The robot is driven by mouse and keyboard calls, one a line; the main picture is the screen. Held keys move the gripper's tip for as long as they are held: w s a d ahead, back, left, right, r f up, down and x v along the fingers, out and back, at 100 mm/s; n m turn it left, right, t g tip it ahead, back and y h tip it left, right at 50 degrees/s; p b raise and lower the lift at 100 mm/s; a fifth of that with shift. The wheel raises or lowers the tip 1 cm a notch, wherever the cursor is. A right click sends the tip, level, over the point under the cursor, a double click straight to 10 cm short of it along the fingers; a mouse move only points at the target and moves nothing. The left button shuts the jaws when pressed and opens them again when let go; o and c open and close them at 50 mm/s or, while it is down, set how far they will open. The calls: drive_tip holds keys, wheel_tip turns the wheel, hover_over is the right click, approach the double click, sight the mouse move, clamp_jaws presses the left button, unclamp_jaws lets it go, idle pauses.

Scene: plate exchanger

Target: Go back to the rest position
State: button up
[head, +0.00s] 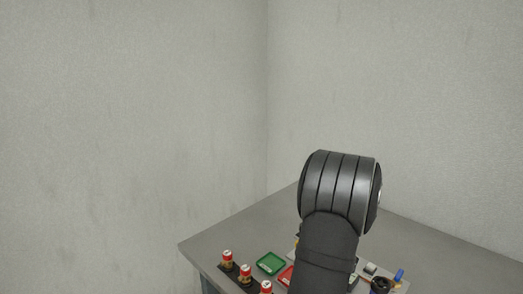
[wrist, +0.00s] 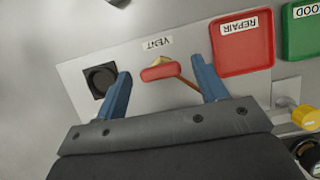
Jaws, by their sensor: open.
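My gripper (wrist: 160,69) shows in the wrist view with its two blue fingers apart. A red lever handle (wrist: 160,72) with a thin orange-brown rod lies between the fingers in the picture. I cannot tell whether either finger touches it. The handle is on a light grey panel (wrist: 75,72) beside an upside-down VENT label (wrist: 158,43). In the head view my dark arm rises over the table and hides the gripper.
A red REPAIR tray (wrist: 243,50) and a green GOOD tray (wrist: 304,35) lie beside the panel. A black square fitting (wrist: 101,78) and a yellow knob (wrist: 305,117) are near. Red-topped cylinders (head: 227,256) stand at the table's (head: 225,236) left; its back is clear.

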idle(0.4)
drive_tip(key=v, duration=1.7)
drive_tip(key=x, duration=1.7)
drive_tip(key=shift+a+f, duration=0.1)
drive_tip(key=shift+f, duration=0.1)
drive_tip(key=n+h, duration=0.1)
drive_tip(key=n, duration=0.1)
drive_tip(key=n+g, duration=0.1)
drive_tip(key=n, duration=0.1)
drive_tip(key=shift+w+a+r+n+h, duration=0.1)
drive_tip(key=shift+n+h, duration=0.3)
drive_tip(key=n, duration=0.2)
drive_tip(key=n+h, duration=0.1)
drive_tip(key=n, duration=0.1)
drive_tip(key=shift+a+h, duration=0.1)
drive_tip(key=shift+h, duration=0.2)
drive_tip(key=n+h, duration=0.1)
drive_tip(key=n, duration=0.3)
drive_tip(key=shift+a+n+h, duration=0.1)
drive_tip(key=shift+n+h, duration=0.3)
drive_tip(key=n+h, duration=0.1)
drive_tip(key=n, duration=0.2)
drive_tip(key=shift+n+t, duration=0.3)
drive_tip(key=shift+t, duration=0.1)
